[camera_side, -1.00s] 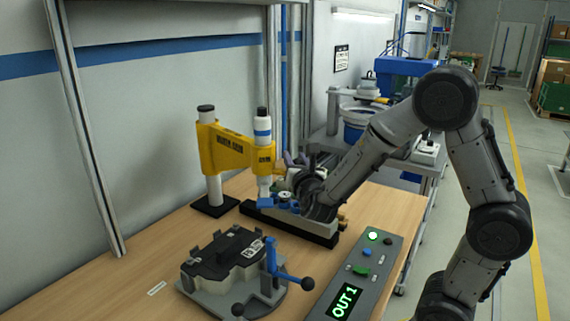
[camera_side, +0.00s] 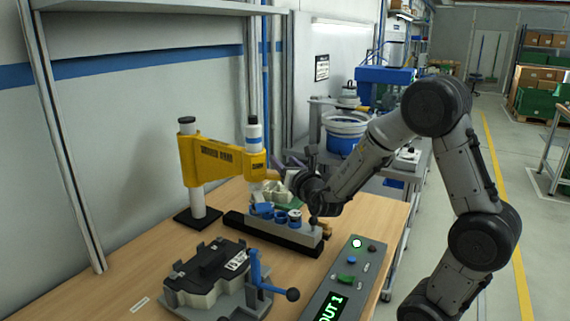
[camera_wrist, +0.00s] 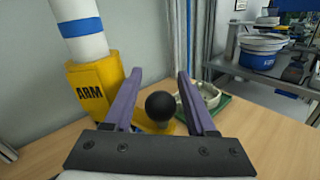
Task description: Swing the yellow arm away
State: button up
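The yellow arm (camera_side: 222,161) extends from a white post on a black base at the left to a white cylinder (camera_side: 254,136) with a blue band. Its end also shows at left in the wrist view (camera_wrist: 92,92). A black ball knob (camera_wrist: 160,105) stands near a yellow part beside the arm's end. My gripper (camera_wrist: 160,75) has its two purple fingers apart, one on either side of the knob, with visible gaps. In the side view my gripper (camera_side: 284,165) is by the arm's end, partly hidden by my wrist.
A grey rail (camera_side: 275,232) with blue and pale green parts lies below the arm's end. A fixture with a black-topped part (camera_side: 208,265) and blue lever (camera_side: 256,272) stands in front. A control box (camera_side: 347,280) reads OUT 1. A blue-banded bowl (camera_wrist: 262,50) stands behind.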

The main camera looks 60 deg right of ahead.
jog(key=shift+o, duration=0.3)
jog(key=shift+s+f, duration=0.1)
jog(key=v, duration=1.3)
jog(key=shift+s+a, duration=0.25)
jog(key=shift+s, duration=0.05)
jog(key=shift+c, duration=0.2)
